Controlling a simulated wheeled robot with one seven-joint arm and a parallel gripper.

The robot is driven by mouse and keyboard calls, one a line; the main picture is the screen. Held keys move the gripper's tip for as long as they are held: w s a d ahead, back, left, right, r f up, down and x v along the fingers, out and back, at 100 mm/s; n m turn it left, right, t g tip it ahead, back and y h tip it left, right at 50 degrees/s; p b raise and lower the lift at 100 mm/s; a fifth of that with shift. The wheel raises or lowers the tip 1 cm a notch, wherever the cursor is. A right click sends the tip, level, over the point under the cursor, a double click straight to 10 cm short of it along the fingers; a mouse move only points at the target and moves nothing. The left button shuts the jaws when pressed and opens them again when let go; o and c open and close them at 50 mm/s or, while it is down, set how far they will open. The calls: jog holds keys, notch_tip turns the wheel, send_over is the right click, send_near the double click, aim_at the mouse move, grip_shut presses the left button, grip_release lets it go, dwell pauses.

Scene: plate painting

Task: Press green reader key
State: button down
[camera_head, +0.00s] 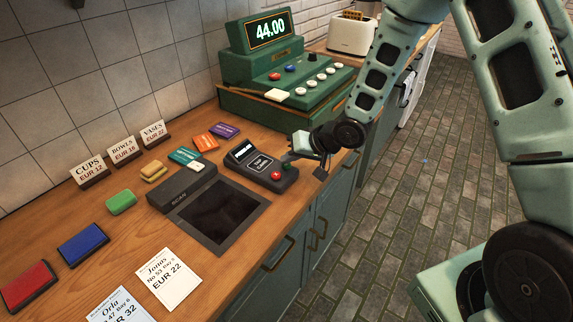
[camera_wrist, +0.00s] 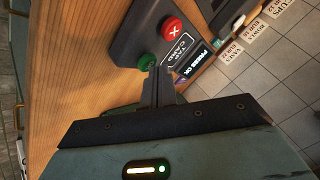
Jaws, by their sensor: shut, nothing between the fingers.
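The card reader (camera_head: 258,166) is a dark box on the wooden counter, with a lit display, a card pad and a red key (camera_head: 276,175). In the wrist view the green key (camera_wrist: 147,62) sits beside the red X key (camera_wrist: 173,28), and the reader display (camera_wrist: 187,67) reads "PRESS OK". My gripper (camera_wrist: 158,72) is shut and empty, its fingertips right at the green key's edge; I cannot tell whether they touch it. In the head view my gripper (camera_head: 290,158) reaches the reader's right end from the right, and the green key (camera_head: 287,166) is partly hidden by it.
A green cash register (camera_head: 285,70) showing 44.00 stands behind the reader. A dark flat pad (camera_head: 218,212) lies in front, with coloured cards (camera_head: 205,142) and price signs (camera_head: 90,170) to the left. The counter's front edge runs close by the reader.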

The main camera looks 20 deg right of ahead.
aim_at(290, 167)
jog(key=shift+f, duration=0.35)
jog(key=shift+r, duration=0.15)
dwell(0.4)
jog(key=shift+r+p, duration=0.75)
notch_tip(290, 167, up, 5)
jog(key=p, duration=0.5)
dwell(0.6)
